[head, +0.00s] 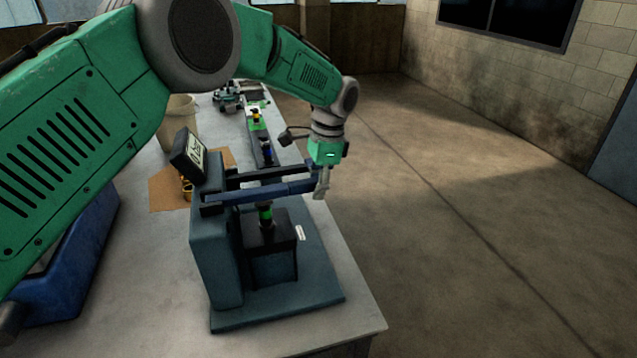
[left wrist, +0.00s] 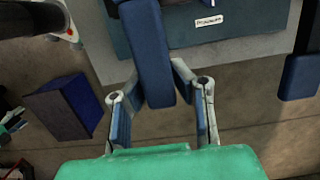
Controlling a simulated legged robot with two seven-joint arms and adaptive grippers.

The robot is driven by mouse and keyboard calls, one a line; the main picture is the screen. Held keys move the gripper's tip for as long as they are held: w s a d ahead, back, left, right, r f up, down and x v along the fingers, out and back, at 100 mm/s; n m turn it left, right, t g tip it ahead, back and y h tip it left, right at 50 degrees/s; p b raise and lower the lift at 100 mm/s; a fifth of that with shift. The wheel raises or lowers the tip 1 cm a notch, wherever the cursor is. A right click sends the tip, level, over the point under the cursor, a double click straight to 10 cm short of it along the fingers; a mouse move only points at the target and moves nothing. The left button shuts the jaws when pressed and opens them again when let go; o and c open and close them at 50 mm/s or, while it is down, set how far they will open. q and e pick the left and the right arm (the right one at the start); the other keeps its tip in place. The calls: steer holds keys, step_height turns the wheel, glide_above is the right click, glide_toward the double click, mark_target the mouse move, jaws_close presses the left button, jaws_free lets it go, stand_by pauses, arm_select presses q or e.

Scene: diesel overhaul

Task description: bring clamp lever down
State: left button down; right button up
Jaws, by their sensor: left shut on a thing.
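The clamp lever (head: 273,192) is a long blue bar reaching right from the blue-grey clamp stand (head: 215,250); it looks roughly level. My left gripper (head: 322,186) is at the lever's free right end. In the left wrist view, the blue lever end (left wrist: 148,55) lies between the two fingers of the left gripper (left wrist: 158,115), and they are shut on it. Below the lever, a dark block (head: 270,240) carries a small part with a green band (head: 265,214). My right gripper is in neither view.
A dark display box (head: 189,155) sits by the top of the stand. A blue bin (head: 65,265) is at the left, and a beige container (head: 181,117) stands behind. Small parts line the table (head: 345,315) further back. Open floor lies to the right.

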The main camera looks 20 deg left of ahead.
arm_select(q)
steer(key=shift+s+a+f, duration=0.1)
steer(key=shift+f, duration=0.15)
steer(key=c, duration=1.3)
jaws_free()
steer(key=shift+a+r, duration=0.1)
steer(key=shift+c, duration=0.2)
steer(key=shift+r, duration=0.1)
steer(key=shift+r, duration=0.5)
step_height(320, 180, up, 11)
steer(key=w+d, duration=0.1)
steer(key=shift+w+d+f, duration=0.2)
steer(key=shift+w+d, duration=0.1)
steer(key=shift+d, duration=0.1)
